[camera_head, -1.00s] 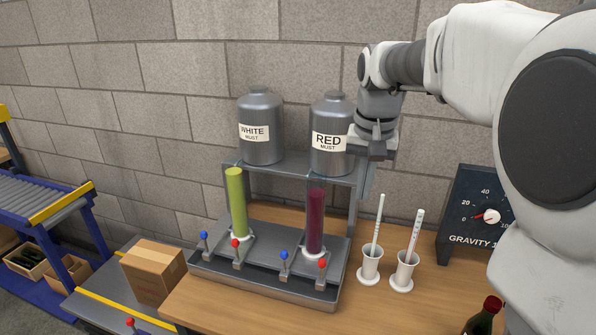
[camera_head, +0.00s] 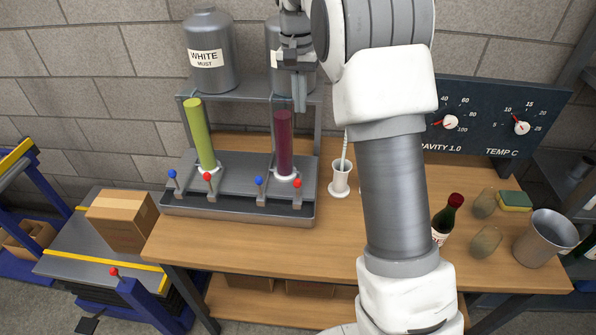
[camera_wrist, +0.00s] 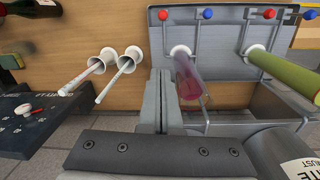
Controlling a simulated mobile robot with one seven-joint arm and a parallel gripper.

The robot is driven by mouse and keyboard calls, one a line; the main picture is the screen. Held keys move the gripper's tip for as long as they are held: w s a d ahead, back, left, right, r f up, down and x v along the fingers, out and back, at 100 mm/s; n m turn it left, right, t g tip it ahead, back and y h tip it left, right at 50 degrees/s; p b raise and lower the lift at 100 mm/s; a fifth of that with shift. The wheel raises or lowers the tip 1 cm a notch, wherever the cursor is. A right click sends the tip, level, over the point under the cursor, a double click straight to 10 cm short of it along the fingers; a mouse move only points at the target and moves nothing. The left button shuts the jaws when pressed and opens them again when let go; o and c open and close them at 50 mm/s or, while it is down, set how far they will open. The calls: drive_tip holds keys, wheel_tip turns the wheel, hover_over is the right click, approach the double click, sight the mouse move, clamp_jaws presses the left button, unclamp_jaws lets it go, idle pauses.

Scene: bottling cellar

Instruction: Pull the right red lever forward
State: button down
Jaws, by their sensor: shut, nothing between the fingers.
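The right red lever (camera_head: 297,184) stands at the right end of the steel filling stand's front tray, in front of the dark red column (camera_head: 284,140). In the wrist view its red knob (camera_wrist: 163,14) is at the top edge. The left red lever (camera_head: 207,177) stands in front of the green column (camera_head: 200,135). My gripper (camera_head: 299,105) is shut and empty, fingers pointing down, in front of the red must tank and above and behind the right red lever. In the wrist view the shut fingers (camera_wrist: 165,85) sit beside the dark red column, apart from the levers.
Blue levers (camera_head: 259,181) stand beside the red ones. White cylinders with sticks (camera_head: 340,178) stand right of the stand. A bottle (camera_head: 447,218), a metal bucket (camera_head: 547,238) and gauges (camera_head: 485,112) are farther right. The wooden bench front (camera_head: 260,250) is clear.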

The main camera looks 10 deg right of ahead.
sight(297, 191)
drive_tip(key=f, duration=1.3)
drive_tip(key=s+f, duration=0.1)
drive_tip(key=f, duration=0.6)
drive_tip(key=shift+s+d+b, duration=0.1)
drive_tip(key=shift+d+b, duration=0.15)
drive_tip(key=shift+b, duration=0.1)
drive_tip(key=shift+s+a+r, duration=0.25)
drive_tip(key=shift+s, duration=0.25)
drive_tip(key=shift+s+a+r, duration=0.2)
drive_tip(key=shift+s+a, duration=0.05)
drive_tip(key=shift+s, duration=0.25)
drive_tip(key=shift+s+a+r, duration=0.25)
drive_tip(key=shift+s, duration=0.25)
drive_tip(key=shift+s+a+t+b, duration=0.1)
drive_tip(key=shift+s+t+b, duration=0.2)
drive_tip(key=shift+b, duration=0.2)
